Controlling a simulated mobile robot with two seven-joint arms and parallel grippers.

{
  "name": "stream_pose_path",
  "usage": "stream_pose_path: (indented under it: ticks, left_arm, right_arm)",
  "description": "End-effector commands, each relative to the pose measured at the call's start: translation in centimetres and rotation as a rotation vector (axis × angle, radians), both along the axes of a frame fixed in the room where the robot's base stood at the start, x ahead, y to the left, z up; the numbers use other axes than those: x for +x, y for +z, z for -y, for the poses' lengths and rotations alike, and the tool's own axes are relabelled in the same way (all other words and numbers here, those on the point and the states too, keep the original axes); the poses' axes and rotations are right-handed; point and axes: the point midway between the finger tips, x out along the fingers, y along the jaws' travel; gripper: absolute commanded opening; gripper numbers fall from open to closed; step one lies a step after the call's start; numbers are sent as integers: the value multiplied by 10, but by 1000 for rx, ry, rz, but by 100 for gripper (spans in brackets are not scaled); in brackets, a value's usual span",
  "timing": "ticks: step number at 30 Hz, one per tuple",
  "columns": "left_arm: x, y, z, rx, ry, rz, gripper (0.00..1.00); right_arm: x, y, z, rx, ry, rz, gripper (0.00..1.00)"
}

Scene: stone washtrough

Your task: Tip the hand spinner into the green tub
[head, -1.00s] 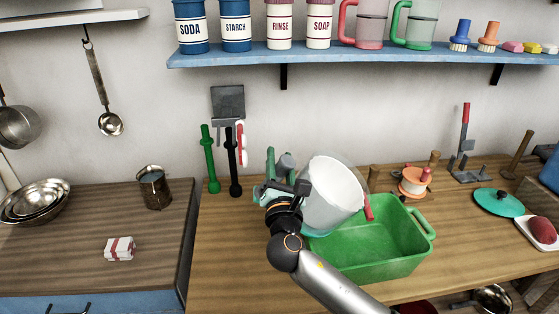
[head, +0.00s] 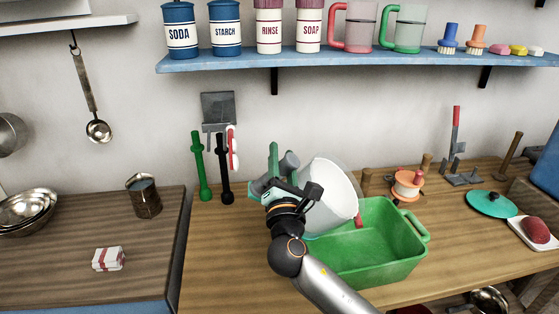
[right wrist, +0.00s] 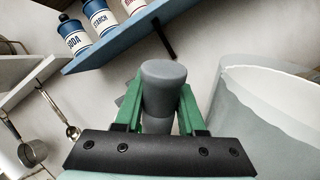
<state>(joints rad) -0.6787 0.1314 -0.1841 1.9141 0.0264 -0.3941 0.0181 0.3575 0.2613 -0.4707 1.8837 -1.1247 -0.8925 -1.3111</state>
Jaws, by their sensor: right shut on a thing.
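The hand spinner (head: 328,198), a pale translucent bowl with a grey grip, is tilted to the right above the left end of the green tub (head: 400,262). My right gripper (head: 282,170) is at the spinner's left side, shut on its grey grip. In the right wrist view the grey grip (right wrist: 163,88) sits between the green fingers, and the bowl (right wrist: 265,110) is on the right. The part of the tub's floor that shows looks empty; its left end is hidden behind the spinner and my arm. The spinner's contents cannot be made out. My left gripper is not in view.
A spool with orange flanges (head: 407,186) and wooden pegs stand behind the tub. A teal lid (head: 492,203) lies to its right. A blue shelf (head: 350,58) with canisters and jugs hangs above.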

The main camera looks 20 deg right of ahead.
Motion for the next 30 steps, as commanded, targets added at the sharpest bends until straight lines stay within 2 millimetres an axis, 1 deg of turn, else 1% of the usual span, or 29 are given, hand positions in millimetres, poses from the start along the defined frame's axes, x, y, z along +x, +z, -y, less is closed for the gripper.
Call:
stream_pose_path:
  ticks: [1, 20, 30]
  left_arm:
    - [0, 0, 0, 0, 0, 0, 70]
    - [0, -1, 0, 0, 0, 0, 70]
    - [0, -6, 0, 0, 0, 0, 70]
  right_arm:
    - [0, 3, 0, -3, 0, 6, 0]
    - [-1, 4, 1, 5, 0, 12, 0]
    - [-12, 17, 13, 74, 3, 74, 0]
